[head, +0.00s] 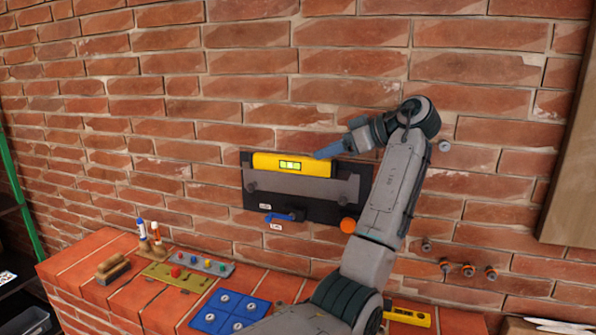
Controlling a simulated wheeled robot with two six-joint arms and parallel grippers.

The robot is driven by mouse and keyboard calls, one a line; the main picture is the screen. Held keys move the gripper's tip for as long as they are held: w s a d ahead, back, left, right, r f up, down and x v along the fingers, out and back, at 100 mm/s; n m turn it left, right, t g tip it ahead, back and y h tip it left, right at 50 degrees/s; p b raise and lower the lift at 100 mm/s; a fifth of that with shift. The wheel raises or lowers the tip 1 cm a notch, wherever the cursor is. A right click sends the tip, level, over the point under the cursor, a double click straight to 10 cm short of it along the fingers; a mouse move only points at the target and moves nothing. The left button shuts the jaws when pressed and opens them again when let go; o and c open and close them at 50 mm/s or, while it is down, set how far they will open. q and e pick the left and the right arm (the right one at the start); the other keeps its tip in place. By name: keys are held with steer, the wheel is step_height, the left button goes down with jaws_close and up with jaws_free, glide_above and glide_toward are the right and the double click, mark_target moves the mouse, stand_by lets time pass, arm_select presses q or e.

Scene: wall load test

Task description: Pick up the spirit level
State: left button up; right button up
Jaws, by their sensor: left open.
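A yellow bar with a green vial-like window, which looks like the spirit level (291,165), lies level along the top of a grey plate (305,187) on a black wall panel (251,196). My left gripper (326,152) is at the bar's right end, its blue fingers pointing left. The fingers are open. They overlap the bar's end in the picture, and I cannot tell whether they touch it. My right gripper is not in view.
A blue-handled item (280,216) and an orange knob (348,225) are at the panel's lower edge. The brick ledge holds a brush (113,268), a blue pad (210,321) and another yellow tool (408,316). A wooden board (570,190) is on the right wall.

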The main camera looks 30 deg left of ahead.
mark_target(295, 157)
arm_select(q)
steer(key=x, duration=0.1)
steer(key=p+x, duration=0.1)
steer(key=x, duration=0.3)
steer(key=shift+s+a+r+p, duration=0.1)
steer(key=shift+s+r+p, duration=0.25)
steer(key=shift+s, duration=0.05)
steer(key=p+x, duration=0.2)
steer(key=x, duration=0.1)
steer(key=w+p+x, duration=0.1)
steer(key=shift+a, duration=0.45)
steer(key=shift+a+f, duration=0.1)
steer(key=shift+a, duration=0.15)
steer(key=shift+f, duration=0.1)
steer(key=shift+d, duration=0.15)
steer(key=shift+c, duration=1)
steer(key=c, duration=0.8)
jaws_close()
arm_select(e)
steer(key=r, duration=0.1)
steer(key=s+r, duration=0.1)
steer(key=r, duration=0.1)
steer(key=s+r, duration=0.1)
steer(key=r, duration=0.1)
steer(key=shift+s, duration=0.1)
